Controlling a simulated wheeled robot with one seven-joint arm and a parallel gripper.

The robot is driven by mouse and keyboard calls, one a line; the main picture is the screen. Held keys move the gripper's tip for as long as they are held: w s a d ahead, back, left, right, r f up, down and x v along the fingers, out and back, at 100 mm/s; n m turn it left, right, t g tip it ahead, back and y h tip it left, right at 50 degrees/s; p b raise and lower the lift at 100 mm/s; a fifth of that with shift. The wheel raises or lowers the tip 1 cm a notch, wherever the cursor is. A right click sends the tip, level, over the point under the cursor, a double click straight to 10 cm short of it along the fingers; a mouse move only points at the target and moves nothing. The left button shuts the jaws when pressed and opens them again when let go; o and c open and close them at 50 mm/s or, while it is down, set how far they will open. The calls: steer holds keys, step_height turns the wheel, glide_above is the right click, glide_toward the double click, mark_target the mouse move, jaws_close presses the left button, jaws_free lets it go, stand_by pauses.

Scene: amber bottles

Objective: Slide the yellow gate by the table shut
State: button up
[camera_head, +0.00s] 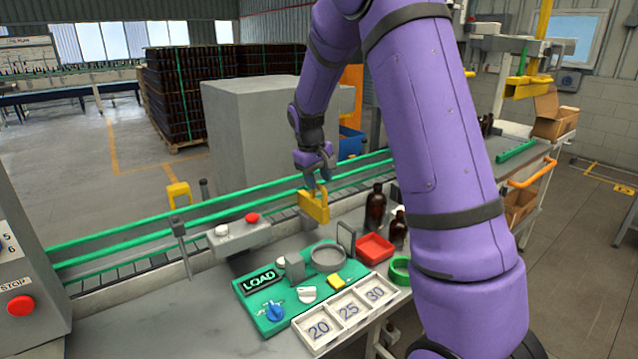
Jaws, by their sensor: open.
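The yellow gate (314,207) is a small upright block at the near green rail of the conveyor, close to the middle of the picture. My gripper (316,186) points down right at its top. The jaws are open, with the fingertips at the gate's upper edge. I cannot tell whether they touch it or reach around it. The gate's top is partly hidden by the fingers.
A control box (237,236) with a red button stands left of the gate. Brown bottles (375,207) and a red tray (375,248) stand to the right. A green LOAD board (262,308) and a numbered white tray (331,336) lie in front. A grey cabinet (248,130) stands behind.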

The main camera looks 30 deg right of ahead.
steer(key=shift+d+f, duration=0.15)
steer(key=shift+f, duration=0.65)
jaws_close()
glide_above(306, 195)
steer(key=shift+s+d, duration=0.1)
steer(key=shift+s, duration=0.15)
steer(key=shift+w+r, duration=0.15)
steer(key=shift+w, duration=0.15)
jaws_free()
steer(key=shift+w, duration=0.1)
